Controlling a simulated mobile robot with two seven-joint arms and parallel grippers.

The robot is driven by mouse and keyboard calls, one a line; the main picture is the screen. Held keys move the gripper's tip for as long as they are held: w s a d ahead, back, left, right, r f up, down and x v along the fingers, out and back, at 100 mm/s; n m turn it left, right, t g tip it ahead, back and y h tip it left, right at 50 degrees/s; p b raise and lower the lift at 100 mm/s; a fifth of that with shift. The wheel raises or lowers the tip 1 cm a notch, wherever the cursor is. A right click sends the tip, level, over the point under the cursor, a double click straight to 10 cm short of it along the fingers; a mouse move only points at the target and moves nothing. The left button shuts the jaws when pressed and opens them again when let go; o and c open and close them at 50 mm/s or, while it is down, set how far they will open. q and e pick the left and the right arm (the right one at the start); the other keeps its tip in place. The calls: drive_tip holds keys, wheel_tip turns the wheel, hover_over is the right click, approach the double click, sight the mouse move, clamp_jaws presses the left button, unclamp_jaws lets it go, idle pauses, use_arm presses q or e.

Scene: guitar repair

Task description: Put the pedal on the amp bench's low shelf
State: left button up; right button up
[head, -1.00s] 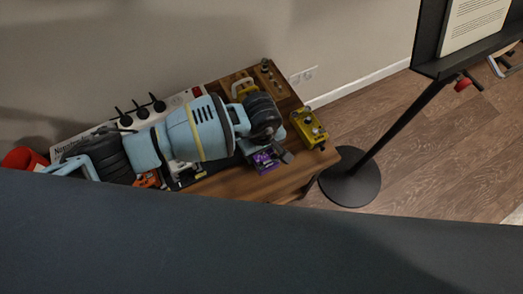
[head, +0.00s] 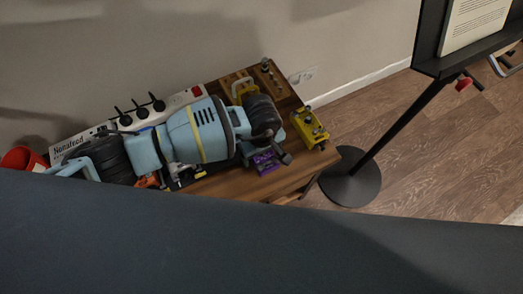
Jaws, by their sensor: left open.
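A purple pedal (head: 265,162) lies on the wooden bench top (head: 235,182) near its front edge. A yellow pedal (head: 309,128) stands at the bench's right end. The frame does not tell which one the task means. My left arm reaches over the bench from the left, and my left gripper (head: 266,154) points down at the purple pedal. It is open, with a dark finger close to the pedal's right side; I cannot tell whether it touches. No low shelf can be made out; the space under the bench top is mostly hidden. My right gripper is not in view.
A white panel with black knobs (head: 140,112) lies along the wall behind my arm. A red container (head: 22,160) is at far left. A black stand with a round base (head: 350,183) is right of the bench. A dark surface (head: 250,250) fills the foreground.

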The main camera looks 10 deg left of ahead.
use_arm(q)
drive_tip(key=shift+r, duration=0.3)
wheel_tip(320, 180, up, 12)
drive_tip(key=shift+f+p, duration=0.15)
drive_tip(key=shift+p, duration=0.55)
drive_tip(key=shift+o, duration=0.4)
